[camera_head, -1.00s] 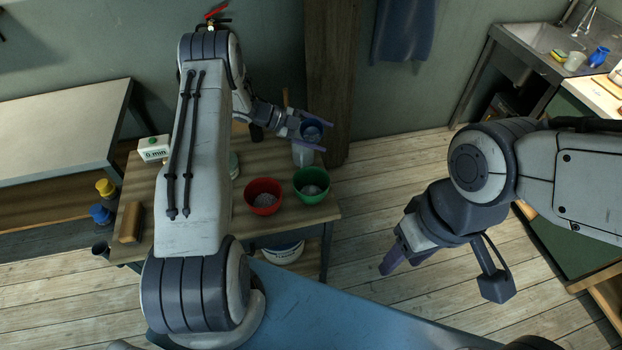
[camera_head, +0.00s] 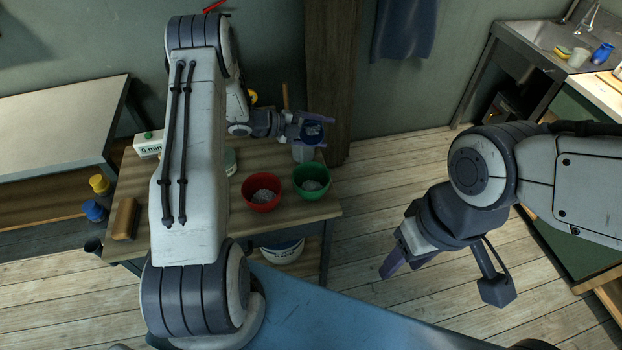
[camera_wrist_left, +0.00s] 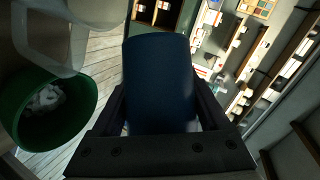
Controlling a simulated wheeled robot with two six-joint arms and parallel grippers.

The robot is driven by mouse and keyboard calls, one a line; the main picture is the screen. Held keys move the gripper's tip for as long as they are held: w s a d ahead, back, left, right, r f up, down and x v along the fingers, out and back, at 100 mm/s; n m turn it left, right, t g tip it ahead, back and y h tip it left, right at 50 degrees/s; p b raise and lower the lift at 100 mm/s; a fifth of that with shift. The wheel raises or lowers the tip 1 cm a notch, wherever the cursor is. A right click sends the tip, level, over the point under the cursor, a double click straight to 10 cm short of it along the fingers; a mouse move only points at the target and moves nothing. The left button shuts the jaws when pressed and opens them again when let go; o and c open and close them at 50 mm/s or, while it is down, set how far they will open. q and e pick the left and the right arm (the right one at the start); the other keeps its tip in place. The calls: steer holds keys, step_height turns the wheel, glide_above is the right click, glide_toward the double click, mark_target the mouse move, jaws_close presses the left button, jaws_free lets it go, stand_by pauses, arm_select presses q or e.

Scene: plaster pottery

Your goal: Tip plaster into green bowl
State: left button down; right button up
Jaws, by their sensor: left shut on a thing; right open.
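The green bowl (camera_head: 311,196) stands on the wooden table near its right corner and holds some pale grey-white material. It also shows at the left of the left wrist view (camera_wrist_left: 75,120), with white lumps inside. My left gripper (camera_head: 318,130) is shut on a dark blue cup (camera_wrist_left: 160,80), held above and behind the green bowl. The cup also shows small in the head view (camera_head: 311,132); I cannot tell what is in it now. My right gripper (camera_head: 394,268) is open and empty, over the floor at the right, away from the table.
A red bowl (camera_head: 262,204) with pale material stands left of the green bowl. A whitish jug (camera_head: 303,153) stands behind the green bowl, under the cup. A white timer box (camera_head: 149,144), yellow and blue bottles and a brown block are at the table's left.

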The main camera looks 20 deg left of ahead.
mark_target(320, 141)
arm_select(q)
steer(key=shift+r+m+t+b, duration=0.25)
steer(key=shift+m+t+b, duration=0.05)
steer(key=shift+m, duration=0.1)
steer(key=s+f+m+t+b, duration=0.1)
steer(key=b, duration=0.3)
steer(key=s+f+m+b, duration=0.1)
steer(key=b, duration=0.3)
steer(key=shift+d+f+t+b, duration=0.3)
steer(key=shift+f+t+b, duration=0.1)
steer(key=shift+f, duration=0.1)
steer(key=shift+s+d+r+m+t+b, duration=0.1)
steer(key=shift+r+m+t+b, duration=0.2)
steer(key=shift+b, duration=0.65)
steer(key=shift+s+a+f+m+t+b, duration=0.1)
steer(key=shift+m+b, duration=0.35)
steer(key=shift+b, duration=0.45)
steer(key=shift+s+d+r+m+t+b, duration=0.1)
steer(key=shift+r+m+t+b, duration=0.2)
steer(key=shift+b, duration=0.65)
steer(key=shift+s+d+r+m+t+h+b, duration=0.15)
steer(key=shift+m+b, duration=0.2)
steer(key=shift+b, duration=0.7)
steer(key=shift+s+a+m+t+h+b, duration=0.1)
steer(key=shift+m+h+b, duration=0.2)
steer(key=shift+b, duration=0.8)
steer(key=shift+s+d+r+m+t+h+b, duration=0.15)
steer(key=shift+m+b, duration=0.25)
steer(key=shift+b, duration=0.65)
